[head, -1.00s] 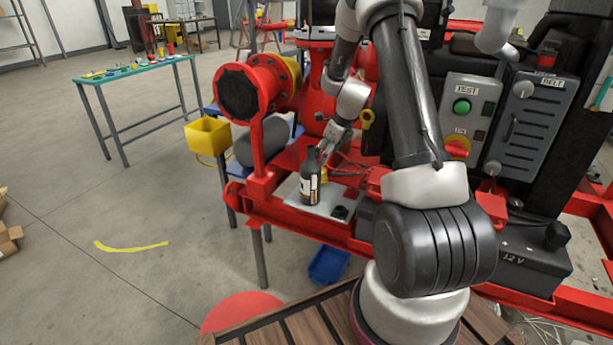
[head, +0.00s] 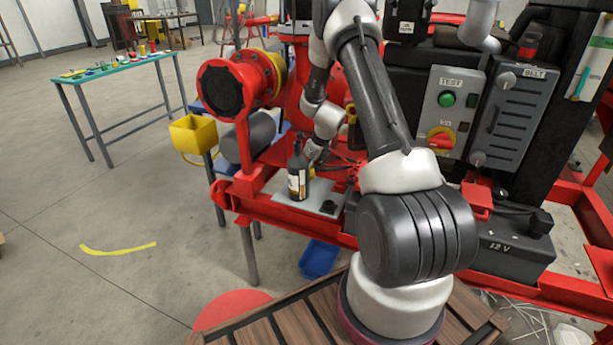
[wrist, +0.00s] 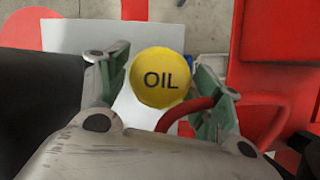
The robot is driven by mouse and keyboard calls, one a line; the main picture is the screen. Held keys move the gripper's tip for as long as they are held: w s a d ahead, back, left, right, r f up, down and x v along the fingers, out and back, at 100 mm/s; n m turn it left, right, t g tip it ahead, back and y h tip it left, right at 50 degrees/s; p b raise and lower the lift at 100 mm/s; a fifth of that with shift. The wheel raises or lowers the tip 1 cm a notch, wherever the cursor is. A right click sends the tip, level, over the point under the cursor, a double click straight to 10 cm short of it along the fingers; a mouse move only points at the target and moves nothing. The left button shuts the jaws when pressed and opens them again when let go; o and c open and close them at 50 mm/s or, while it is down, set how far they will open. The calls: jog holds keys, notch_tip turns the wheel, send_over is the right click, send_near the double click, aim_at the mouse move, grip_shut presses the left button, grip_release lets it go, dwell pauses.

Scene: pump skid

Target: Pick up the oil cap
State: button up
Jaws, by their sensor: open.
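The oil cap (wrist: 160,78) is a round yellow cap marked OIL, near the middle of the wrist view. My gripper (wrist: 167,88) is open, with one green-padded finger on the left of the cap and one on the right. The cap lies between or just beyond the fingertips; I cannot tell whether either finger touches it.
The bottle stands upright on a light plate (head: 325,206) on the red skid, close to my gripper. Red pipework surrounds the spot. A red curved handle (wrist: 190,112) passes near the right finger. A yellow bin (head: 195,133) hangs at left; a blue bin (head: 319,259) is below.

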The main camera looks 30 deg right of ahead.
jog(key=c, duration=1)
notch_tip(320, 180, up, 18)
jog(key=shift+r, duration=0.1)
jog(key=shift+s, duration=0.1)
